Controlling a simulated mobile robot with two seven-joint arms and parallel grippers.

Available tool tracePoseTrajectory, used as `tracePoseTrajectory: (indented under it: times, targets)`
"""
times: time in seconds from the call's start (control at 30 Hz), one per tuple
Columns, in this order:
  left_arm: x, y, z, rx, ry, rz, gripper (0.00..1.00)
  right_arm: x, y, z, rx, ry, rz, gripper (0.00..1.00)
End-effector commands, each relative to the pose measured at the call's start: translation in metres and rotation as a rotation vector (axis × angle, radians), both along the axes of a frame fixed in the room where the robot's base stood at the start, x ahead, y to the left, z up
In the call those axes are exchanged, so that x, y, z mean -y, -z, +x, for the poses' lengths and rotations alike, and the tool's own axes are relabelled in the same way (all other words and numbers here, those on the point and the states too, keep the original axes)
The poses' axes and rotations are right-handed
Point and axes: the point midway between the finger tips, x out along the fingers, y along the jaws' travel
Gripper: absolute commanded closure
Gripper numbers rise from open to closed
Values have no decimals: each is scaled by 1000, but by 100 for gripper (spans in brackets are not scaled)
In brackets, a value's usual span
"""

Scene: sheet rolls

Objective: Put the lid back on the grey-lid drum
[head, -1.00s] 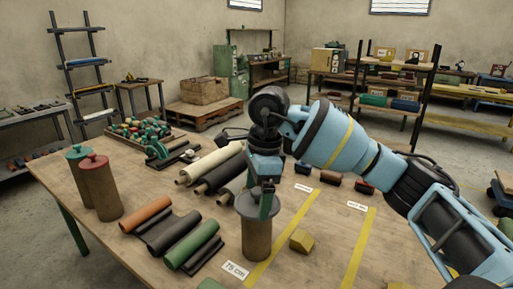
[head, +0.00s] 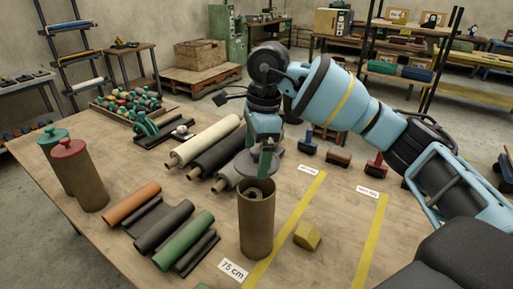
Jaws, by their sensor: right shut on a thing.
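The grey-lid drum (head: 257,222) is a brown cylinder standing upright near the front middle of the table. Its top is open, and a rolled thing shows inside the rim. My right gripper (head: 265,166) points down over the drum and is shut on the grey lid (head: 244,164). The lid is held above the rim, apart from it, and roughly over the far side of the opening. The fingers hide part of the lid. My left gripper is not in view.
A red-lid drum (head: 82,180) and a green-lid drum (head: 54,160) stand at the left. Several sheet rolls (head: 183,238) lie left of the open drum. A yellow block (head: 307,236) sits close on its right. Yellow strips (head: 368,245) cross the table.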

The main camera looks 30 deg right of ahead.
Motion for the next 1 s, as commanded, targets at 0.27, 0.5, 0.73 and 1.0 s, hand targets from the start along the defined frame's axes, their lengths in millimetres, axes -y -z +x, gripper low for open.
tracePoseTrajectory:
  times: [0.27,0.5,0.73,1.0]
  targets:
    - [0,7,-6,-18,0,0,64,0,13,0,-4,1,0,28]
    - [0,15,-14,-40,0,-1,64,0,33,0,-5,0,0,28]
    - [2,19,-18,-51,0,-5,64,0,52,0,-5,0,-1,28]
    - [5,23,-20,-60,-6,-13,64,0,64,0,-1,1,0,28]
